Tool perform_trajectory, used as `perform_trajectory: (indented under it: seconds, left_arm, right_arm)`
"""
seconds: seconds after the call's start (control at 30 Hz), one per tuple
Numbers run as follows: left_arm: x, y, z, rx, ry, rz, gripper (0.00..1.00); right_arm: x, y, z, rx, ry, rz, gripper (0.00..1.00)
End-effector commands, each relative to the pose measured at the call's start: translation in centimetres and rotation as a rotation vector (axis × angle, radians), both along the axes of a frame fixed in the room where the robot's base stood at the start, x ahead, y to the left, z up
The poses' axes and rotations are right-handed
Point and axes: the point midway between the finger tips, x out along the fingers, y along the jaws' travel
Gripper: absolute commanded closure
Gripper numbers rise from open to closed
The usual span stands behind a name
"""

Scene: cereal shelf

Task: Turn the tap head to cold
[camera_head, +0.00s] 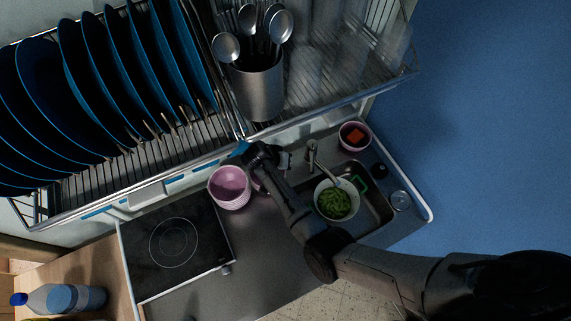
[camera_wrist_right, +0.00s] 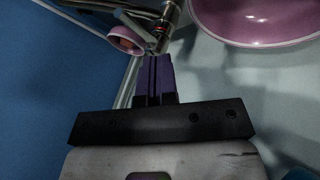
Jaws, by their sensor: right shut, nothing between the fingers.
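The metal tap (camera_head: 313,157) stands behind the sink at the wall side. It also shows in the right wrist view (camera_wrist_right: 165,22), just beyond my fingertips. My right gripper (camera_head: 276,160) is to the left of the tap, between it and the stacked pink bowls. Its purple fingers are pressed together and empty in the right wrist view (camera_wrist_right: 157,66). I cannot tell whether the fingertips touch the tap. The tap head's setting is too dark and small to read. My left gripper is out of view.
Stacked pink bowls (camera_head: 229,186) stand left of my right arm. A white bowl of green food (camera_head: 337,200) is in the sink (camera_head: 375,214). A pink bowl with a red item (camera_head: 354,136) stands right of the tap. A dish rack (camera_head: 222,136) hangs above.

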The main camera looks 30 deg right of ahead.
Motion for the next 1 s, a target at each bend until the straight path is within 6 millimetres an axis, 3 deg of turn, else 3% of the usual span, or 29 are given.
perform_trajectory:
  seconds: [0.03,0.1,0.4,0.7,1.0]
  left_arm:
    - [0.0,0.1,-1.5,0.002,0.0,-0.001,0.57]
    - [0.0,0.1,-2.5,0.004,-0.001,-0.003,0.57]
    - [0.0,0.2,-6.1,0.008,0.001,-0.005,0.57]
    - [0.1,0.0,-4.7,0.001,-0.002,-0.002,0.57]
    - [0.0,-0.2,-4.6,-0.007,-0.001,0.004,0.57]
  right_arm:
    - [0.0,-0.6,-1.6,-0.001,0.001,-0.002,1.0]
    - [0.0,-1.3,-2.7,-0.001,0.001,-0.002,1.0]
    - [0.0,-4.0,-6.5,0.001,0.0,-0.001,1.0]
    - [-2.0,-6.4,-6.5,0.001,0.0,0.0,1.0]
    - [-2.5,-7.0,-6.7,0.001,0.001,0.001,1.0]
